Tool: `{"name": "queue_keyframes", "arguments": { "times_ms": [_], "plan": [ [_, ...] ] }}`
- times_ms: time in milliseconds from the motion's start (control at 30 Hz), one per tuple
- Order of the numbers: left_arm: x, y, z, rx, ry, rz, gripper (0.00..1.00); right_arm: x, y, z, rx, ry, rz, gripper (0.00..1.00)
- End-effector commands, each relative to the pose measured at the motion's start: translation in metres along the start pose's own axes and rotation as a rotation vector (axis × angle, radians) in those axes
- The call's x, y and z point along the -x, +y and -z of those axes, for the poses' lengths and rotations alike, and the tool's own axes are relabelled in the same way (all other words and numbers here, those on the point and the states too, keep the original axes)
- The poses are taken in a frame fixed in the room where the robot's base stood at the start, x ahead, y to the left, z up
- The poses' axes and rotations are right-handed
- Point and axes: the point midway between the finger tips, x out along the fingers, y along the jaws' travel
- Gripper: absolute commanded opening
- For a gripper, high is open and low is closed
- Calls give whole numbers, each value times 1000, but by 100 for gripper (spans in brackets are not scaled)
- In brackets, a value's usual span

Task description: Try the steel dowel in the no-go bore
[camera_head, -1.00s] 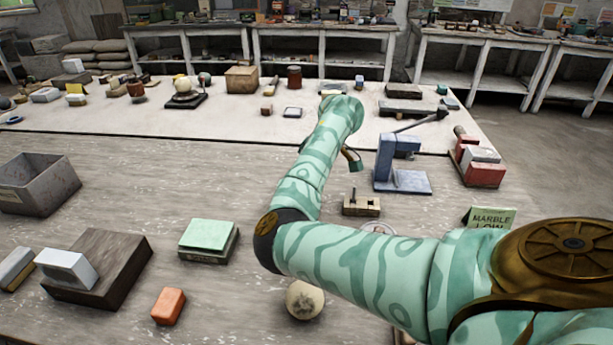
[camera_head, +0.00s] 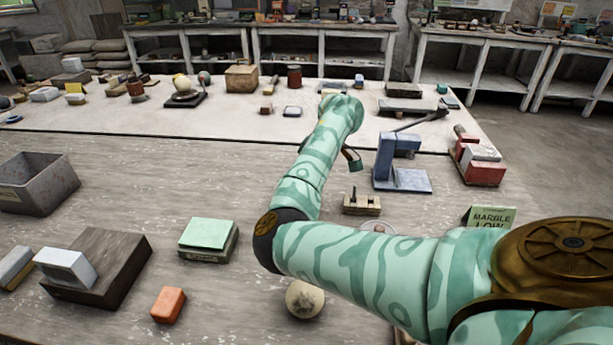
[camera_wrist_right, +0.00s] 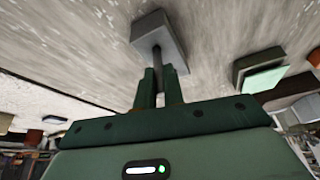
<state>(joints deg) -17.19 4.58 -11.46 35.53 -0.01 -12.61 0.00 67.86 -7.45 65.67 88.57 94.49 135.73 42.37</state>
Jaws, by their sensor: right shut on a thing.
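In the right wrist view my right gripper (camera_wrist_right: 160,88) is shut on a thin dark rod, the steel dowel (camera_wrist_right: 158,62). The dowel points away from the fingers to a grey block (camera_wrist_right: 168,30); its far end meets the block's face in the picture, but I cannot tell whether it is inside a bore. In the head view my right arm hides most of the hand, and the dowel in its jaws cannot be made out. A small brass-coloured block (camera_head: 361,207) with a dark upright pin stands just right of my forearm. My left gripper is out of view.
A blue-grey stand (camera_head: 402,182) and red and white blocks (camera_head: 478,165) stand on the right. A green-topped block (camera_head: 208,238), an orange block (camera_head: 168,305) and a dark wooden slab (camera_head: 115,270) lie left. A pale sphere (camera_head: 305,298) sits below my arm. The bench centre-left is clear.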

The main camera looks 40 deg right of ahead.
Motion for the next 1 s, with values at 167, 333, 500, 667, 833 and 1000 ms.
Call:
{"name": "queue_keyframes", "arguments": {
  "times_ms": [167, 333, 500, 667, 833, 1000],
  "plan": [
    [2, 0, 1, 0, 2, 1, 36, 4, 0, 1, 0, -1, -1, 0],
    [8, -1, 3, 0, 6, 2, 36, 12, 0, 4, 0, 0, -1, 0],
    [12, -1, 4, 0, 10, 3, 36, 20, 0, 8, 0, 1, -2, 0],
    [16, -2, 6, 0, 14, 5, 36, 27, 0, 11, 0, 1, -2, 0],
    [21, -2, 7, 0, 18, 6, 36, 34, 0, 14, 0, 1, -2, 0],
    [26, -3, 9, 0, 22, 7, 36, 42, 0, 17, 0, 0, -1, 0]
  ]
}}
